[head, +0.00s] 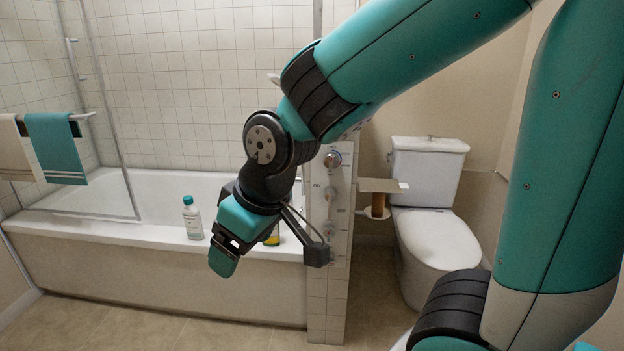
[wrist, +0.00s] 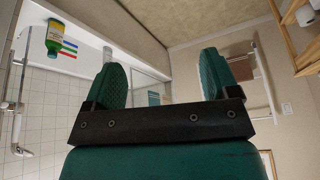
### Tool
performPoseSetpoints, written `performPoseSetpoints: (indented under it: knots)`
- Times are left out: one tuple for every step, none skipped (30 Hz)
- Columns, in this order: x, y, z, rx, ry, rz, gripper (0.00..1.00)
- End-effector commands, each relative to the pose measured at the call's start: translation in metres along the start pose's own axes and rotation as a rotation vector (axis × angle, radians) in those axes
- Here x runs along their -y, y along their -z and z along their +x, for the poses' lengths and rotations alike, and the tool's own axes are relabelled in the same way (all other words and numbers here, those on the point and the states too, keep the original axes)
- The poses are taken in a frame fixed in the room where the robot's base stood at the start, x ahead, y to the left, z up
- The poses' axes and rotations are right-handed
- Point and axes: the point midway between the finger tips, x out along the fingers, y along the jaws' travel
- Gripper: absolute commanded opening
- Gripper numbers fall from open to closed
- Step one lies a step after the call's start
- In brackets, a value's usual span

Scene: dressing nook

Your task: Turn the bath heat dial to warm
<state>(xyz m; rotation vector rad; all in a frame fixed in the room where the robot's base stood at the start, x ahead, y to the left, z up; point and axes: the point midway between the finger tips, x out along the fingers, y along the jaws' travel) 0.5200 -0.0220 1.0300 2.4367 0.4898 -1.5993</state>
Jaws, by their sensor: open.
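A round dial (head: 332,160) with blue and red marks around it sits at the top of a pale panel (head: 342,205) on the end of the tiled partition. Several smaller pale knobs (head: 329,194) are below it on the same panel. I cannot read the dial's setting or labels at this size. My gripper (head: 223,258) hangs in front of the bath, left of and lower than the dial, well apart from it. Its two fingers show spread and empty in the wrist view (wrist: 165,80). The dial is not seen in the wrist view.
A white bottle (head: 192,220) stands on the bath rim (head: 120,232). A yellow-green bottle (head: 272,238) is partly hidden behind my gripper; the wrist view shows a similar one (wrist: 54,38). A toilet (head: 430,230) and a small shelf (head: 382,186) stand right of the partition. Towels hang at left.

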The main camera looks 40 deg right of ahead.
Motion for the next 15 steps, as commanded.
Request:
performPoseSetpoints:
  knots:
    - [-0.050,-0.002,0.052,-0.051,-0.147,0.034,0.81]
    - [-0.082,0.001,0.067,-0.085,-0.249,0.039,0.81]
    - [-0.125,0.002,0.082,-0.120,-0.390,0.034,0.81]
    - [-0.156,0.001,0.090,-0.140,-0.499,0.020,0.81]
    - [-0.185,-0.001,0.095,-0.152,-0.608,-0.001,0.81]
    - [-0.221,-0.005,0.099,-0.158,-0.748,-0.041,0.81]
    - [-0.244,-0.008,0.099,-0.156,-0.847,-0.078,0.81]
    - [-0.265,-0.011,0.098,-0.149,-0.942,-0.118,0.81]
    - [-0.288,-0.016,0.095,-0.132,-1.056,-0.177,0.81]
    - [-0.302,-0.018,0.093,-0.117,-1.133,-0.222,0.81]
    - [-0.314,-0.021,0.090,-0.099,-1.201,-0.267,0.81]
    - [-0.326,-0.023,0.086,-0.075,-1.278,-0.325,0.81]
    - [-0.333,-0.024,0.084,-0.058,-1.327,-0.363,0.81]
    - [-0.338,-0.024,0.081,-0.042,-1.369,-0.398,0.81]
    - [-0.343,-0.024,0.078,-0.025,-1.410,-0.439,0.81]
